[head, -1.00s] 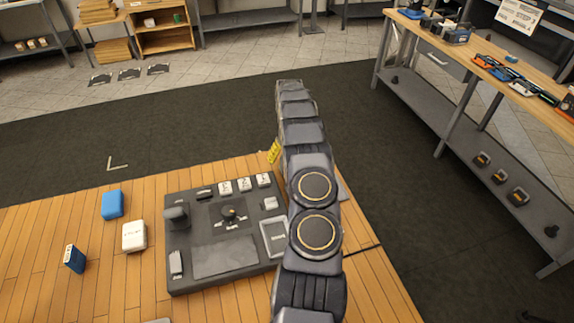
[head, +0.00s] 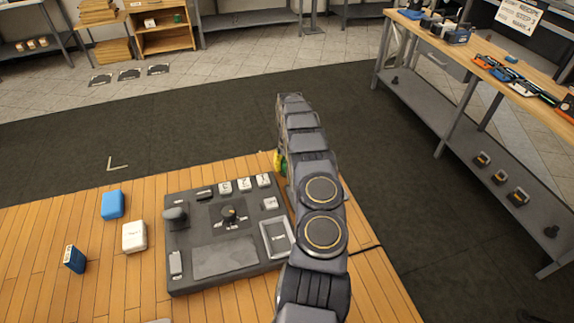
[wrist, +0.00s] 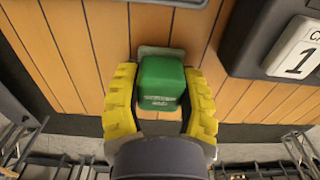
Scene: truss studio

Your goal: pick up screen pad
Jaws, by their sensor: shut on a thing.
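My gripper (wrist: 160,118) has yellow ribbed fingers, one on each side of a green block (wrist: 160,80), and is shut on it. In the head view my gripper (head: 279,163) is mostly hidden behind my arm, beyond the far right corner of the dark console. A grey-framed square pad (head: 278,238) sits at the right of the console, apart from my gripper.
The dark console (head: 225,255) with several white number tiles lies on the wooden table (head: 110,285). A blue block (head: 112,204), a white block (head: 134,237) and a dark blue box (head: 74,259) stand to its left. The table's far edge is close to my gripper.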

